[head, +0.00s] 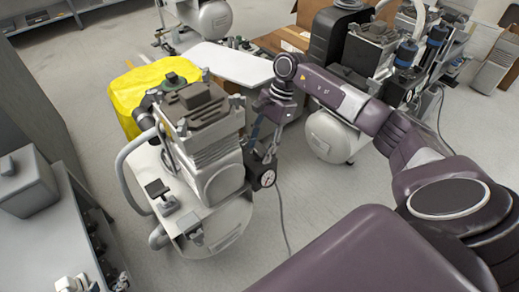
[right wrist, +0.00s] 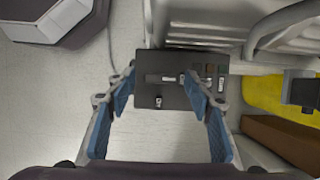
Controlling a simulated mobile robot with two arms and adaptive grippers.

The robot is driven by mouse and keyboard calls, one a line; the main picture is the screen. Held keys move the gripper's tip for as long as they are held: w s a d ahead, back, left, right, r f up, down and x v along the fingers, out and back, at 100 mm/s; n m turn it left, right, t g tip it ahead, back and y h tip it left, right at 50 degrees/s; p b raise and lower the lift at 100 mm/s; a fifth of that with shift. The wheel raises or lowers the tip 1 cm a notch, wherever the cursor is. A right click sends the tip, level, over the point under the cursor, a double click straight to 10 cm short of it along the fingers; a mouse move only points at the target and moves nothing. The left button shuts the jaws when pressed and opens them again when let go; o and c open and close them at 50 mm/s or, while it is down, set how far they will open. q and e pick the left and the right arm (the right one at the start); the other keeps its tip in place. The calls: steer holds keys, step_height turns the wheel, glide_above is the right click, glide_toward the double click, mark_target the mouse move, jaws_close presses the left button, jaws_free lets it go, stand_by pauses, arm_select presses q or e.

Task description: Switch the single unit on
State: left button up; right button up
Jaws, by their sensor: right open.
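The single unit is a compressor (head: 218,178) with a pale tank and a grey ribbed motor, standing left of centre in the head view. In the right wrist view a dark box (right wrist: 165,122) with several small fittings on top lies ahead. My left gripper is not in view.
A yellow cover (head: 135,92) lies behind the unit, and cardboard boxes (head: 285,40) stand further back. Another compressor (head: 335,135) stands to the right. A grey bench (head: 45,235) runs along the left. A cable (head: 284,220) trails over the clear floor in front.

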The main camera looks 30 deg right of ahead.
steer(key=shift+a+f, duration=0.1)
steer(key=shift+f, duration=0.1)
steer(key=c, duration=1.2)
steer(key=shift+o, duration=0.2)
